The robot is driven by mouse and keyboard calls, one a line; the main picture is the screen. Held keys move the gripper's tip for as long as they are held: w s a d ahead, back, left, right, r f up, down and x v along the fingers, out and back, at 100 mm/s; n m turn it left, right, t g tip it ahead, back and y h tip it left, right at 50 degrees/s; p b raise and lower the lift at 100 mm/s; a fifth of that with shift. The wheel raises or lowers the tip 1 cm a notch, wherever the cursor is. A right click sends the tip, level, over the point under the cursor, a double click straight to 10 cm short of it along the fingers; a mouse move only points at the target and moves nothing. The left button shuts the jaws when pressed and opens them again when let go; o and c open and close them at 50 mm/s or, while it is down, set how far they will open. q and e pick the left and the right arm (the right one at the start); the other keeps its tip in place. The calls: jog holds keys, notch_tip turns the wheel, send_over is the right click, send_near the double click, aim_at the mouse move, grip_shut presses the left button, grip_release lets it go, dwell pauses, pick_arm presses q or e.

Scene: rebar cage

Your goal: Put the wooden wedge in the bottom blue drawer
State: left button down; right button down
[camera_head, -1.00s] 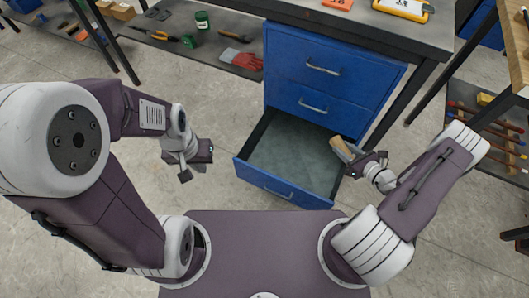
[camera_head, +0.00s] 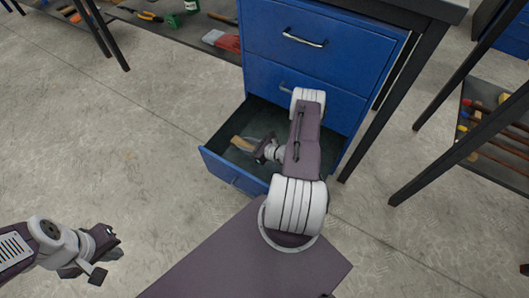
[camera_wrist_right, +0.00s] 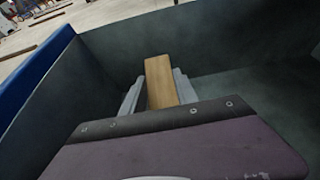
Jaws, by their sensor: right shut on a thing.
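The bottom blue drawer (camera_head: 217,166) is pulled open below the closed drawers; its dark inner walls also fill much of the right wrist view (camera_wrist_right: 230,50). The wooden wedge (camera_head: 241,143) is a light brown block inside the drawer's outline. My right gripper (camera_head: 254,149) reaches into the drawer and is shut on the wedge. In the right wrist view the wedge (camera_wrist_right: 160,80) sticks out between the two grey fingers, within the drawer walls. Whether it touches the drawer floor is unclear. My left gripper (camera_head: 108,262) is open and empty, over the floor at lower left.
The blue cabinet (camera_head: 310,50) stands under a workbench with dark legs (camera_head: 378,105). A low shelf at the back left holds a red glove (camera_head: 222,40) and tools. A rack with several rods (camera_head: 495,140) stands at right. Floor left of the drawer is clear.

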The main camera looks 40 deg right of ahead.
aim_at(247, 159)
notch_tip(247, 159, down, 9)
jog(key=b, duration=0.6)
jog(key=shift+f, duration=0.2)
jog(key=shift+r+p, duration=0.25)
jog(key=shift+p, duration=0.05)
jog(key=shift+f, duration=0.25)
jog(key=c, duration=0.9)
grip_release()
